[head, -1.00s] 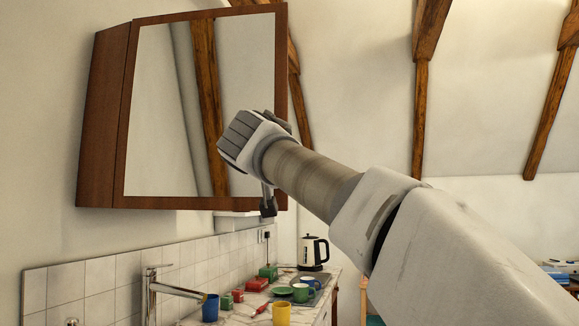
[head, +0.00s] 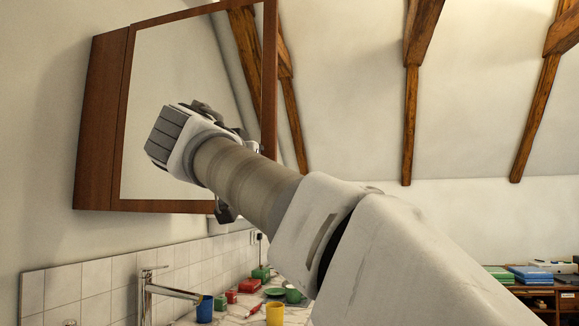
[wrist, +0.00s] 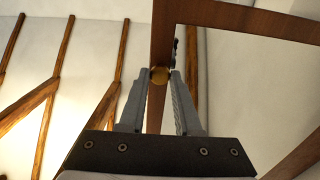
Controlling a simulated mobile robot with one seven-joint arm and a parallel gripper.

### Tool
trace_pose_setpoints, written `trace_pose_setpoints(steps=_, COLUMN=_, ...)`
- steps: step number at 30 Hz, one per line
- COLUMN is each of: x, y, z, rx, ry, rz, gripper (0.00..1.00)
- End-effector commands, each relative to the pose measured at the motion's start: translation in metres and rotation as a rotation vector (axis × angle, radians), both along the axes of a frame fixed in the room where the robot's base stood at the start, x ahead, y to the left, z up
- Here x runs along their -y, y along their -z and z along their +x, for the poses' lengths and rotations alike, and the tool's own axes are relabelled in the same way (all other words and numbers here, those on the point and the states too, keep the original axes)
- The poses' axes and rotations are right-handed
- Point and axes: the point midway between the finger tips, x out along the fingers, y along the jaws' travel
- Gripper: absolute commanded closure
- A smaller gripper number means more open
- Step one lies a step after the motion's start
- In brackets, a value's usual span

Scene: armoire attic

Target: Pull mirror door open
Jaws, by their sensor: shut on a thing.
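The mirror door (head: 165,75), a mirror in a brown wooden frame, is on a wall cabinet (head: 98,120) at upper left in the head view. It stands partly open, its right side swung out from the cabinet. The wrist view shows its frame and mirror (wrist: 235,75) from close by. A small round brass-coloured knob (wrist: 160,72) sits on the frame. My gripper (wrist: 159,78) is shut on this knob, with one finger on each side. In the head view my arm hides the lower right of the door and the knob.
Below the cabinet is a counter with a tap (head: 165,290), a blue mug (head: 205,309), a yellow mug (head: 275,314) and several small coloured items. A wooden shelf unit (head: 545,300) stands at far right. Open space lies to the door's right.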

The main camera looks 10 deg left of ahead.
Motion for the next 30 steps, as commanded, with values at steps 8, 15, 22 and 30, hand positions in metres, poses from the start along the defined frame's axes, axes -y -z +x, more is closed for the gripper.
trace_pose_setpoints(steps=8, x=-0.013, y=0.006, z=-0.021, rx=-0.012, ry=0.045, rz=-0.003, gripper=1.0)
trace_pose_setpoints(steps=15, x=-0.015, y=0.006, z=-0.032, rx=-0.007, ry=0.077, rz=-0.002, gripper=1.0)
trace_pose_setpoints(steps=22, x=-0.015, y=0.005, z=-0.035, rx=-0.005, ry=0.086, rz=-0.001, gripper=1.0)
trace_pose_setpoints(steps=30, x=-0.014, y=0.004, z=-0.035, rx=-0.004, ry=0.088, rz=0.0, gripper=1.0)
